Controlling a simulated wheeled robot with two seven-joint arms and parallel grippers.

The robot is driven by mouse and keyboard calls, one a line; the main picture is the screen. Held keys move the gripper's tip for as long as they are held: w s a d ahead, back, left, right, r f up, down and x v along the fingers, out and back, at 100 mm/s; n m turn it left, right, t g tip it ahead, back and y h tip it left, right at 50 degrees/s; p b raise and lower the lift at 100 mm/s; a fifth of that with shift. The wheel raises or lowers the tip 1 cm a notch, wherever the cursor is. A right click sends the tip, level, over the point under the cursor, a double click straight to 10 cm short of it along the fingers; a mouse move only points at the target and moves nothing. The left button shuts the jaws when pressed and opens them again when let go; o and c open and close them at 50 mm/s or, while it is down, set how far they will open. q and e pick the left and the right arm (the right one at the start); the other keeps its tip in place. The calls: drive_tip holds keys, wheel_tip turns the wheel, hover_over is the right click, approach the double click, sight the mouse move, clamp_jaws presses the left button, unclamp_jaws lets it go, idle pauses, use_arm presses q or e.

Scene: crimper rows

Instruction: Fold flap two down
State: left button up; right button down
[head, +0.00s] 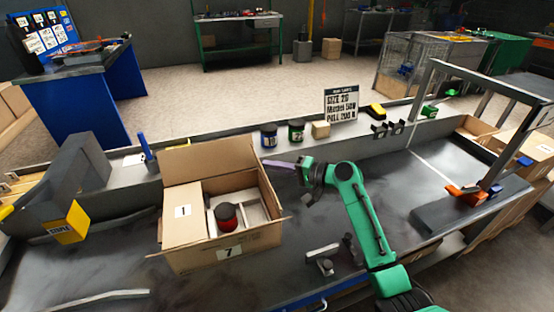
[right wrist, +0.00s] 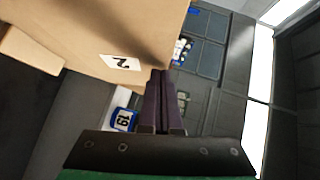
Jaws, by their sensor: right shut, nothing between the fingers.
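An open cardboard box (head: 225,252) marked 7 stands on the dark bench. Its flap marked 1 (head: 182,228) lies folded over the left part of the opening. A back flap (head: 208,158) stands up; its outer face is hidden in the head view. A cardboard panel marked 2 (right wrist: 95,35) fills the upper left of the right wrist view. I cannot tell for certain which head-view flap it is. My right gripper (head: 270,163) is shut and empty, just right of the back flap. Its fingertips (right wrist: 160,75) appear beside the marked panel's lower edge; contact is unclear. My left gripper is out of view.
A dark jar with a red band (head: 226,214) sits inside the box among pale dividers. Blue (head: 269,135) and green (head: 296,131) jars stand on the ledge behind. A grey and yellow block (head: 70,222) stands left, a small metal fixture (head: 322,258) right.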

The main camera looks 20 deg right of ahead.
drive_tip(key=a+f+n+g+h+p, duration=0.1)
drive_tip(key=a+n+h+p, duration=0.3)
drive_tip(key=p, duration=1)
drive_tip(key=shift+s+a+f+n+g+h, duration=0.35)
drive_tip(key=shift+a+f+h, duration=0.5)
drive_tip(key=shift+a+h, duration=1)
drive_tip(key=shift+a+y, duration=0.4)
drive_tip(key=shift+y, duration=0.05)
drive_tip(key=shift+d, duration=0.1)
